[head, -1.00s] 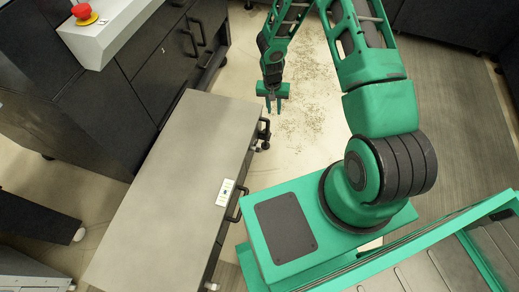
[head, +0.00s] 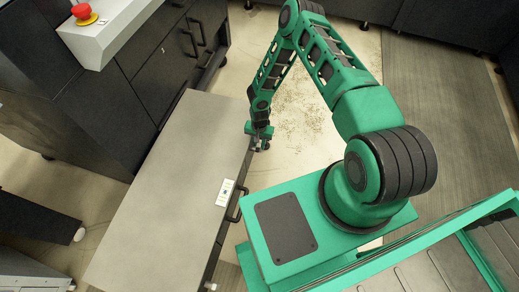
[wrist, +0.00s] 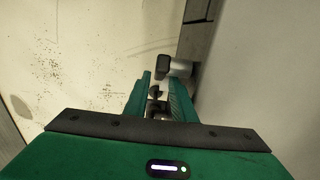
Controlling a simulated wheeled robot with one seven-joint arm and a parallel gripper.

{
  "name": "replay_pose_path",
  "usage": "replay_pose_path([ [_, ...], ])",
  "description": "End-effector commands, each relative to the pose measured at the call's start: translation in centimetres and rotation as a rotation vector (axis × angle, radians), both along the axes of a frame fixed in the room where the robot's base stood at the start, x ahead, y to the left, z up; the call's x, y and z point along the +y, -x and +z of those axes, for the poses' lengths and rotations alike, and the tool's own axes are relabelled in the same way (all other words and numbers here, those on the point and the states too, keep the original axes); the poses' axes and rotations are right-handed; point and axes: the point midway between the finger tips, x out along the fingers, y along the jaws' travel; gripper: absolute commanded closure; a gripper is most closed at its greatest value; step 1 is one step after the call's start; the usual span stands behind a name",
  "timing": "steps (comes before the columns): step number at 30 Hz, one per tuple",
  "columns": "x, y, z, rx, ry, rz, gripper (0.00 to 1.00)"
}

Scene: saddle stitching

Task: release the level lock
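The grey table (head: 165,180) carries small dark fittings on its right side edge. One shows in the wrist view as a short grey cylinder with a dark end (wrist: 175,67), jutting out just beyond my fingertips; I cannot tell for sure that it is the level lock. My gripper (head: 258,146) is at this edge, pointing down, and partly covers the fittings. In the wrist view my gripper (wrist: 160,88) has its two green fingers apart, with small dark parts showing between them. I cannot tell whether the fingers touch anything.
A dark handle (head: 236,203) and a small white label panel (head: 225,192) sit nearer along the table's edge. A dark cabinet with handles (head: 180,60) and a red button (head: 82,11) stand behind left.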

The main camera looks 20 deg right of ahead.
Motion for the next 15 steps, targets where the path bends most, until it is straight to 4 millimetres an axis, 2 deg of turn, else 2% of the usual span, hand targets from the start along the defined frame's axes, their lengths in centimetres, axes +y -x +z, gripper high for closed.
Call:
replay_pose_path([
  [1,0.0,0.1,-1.0,0.001,0.000,-0.001,0.77],
  [6,0.0,0.1,-3.3,0.001,0.000,0.000,0.77],
  [15,0.0,0.0,-5.0,-0.001,0.001,0.001,0.77],
])
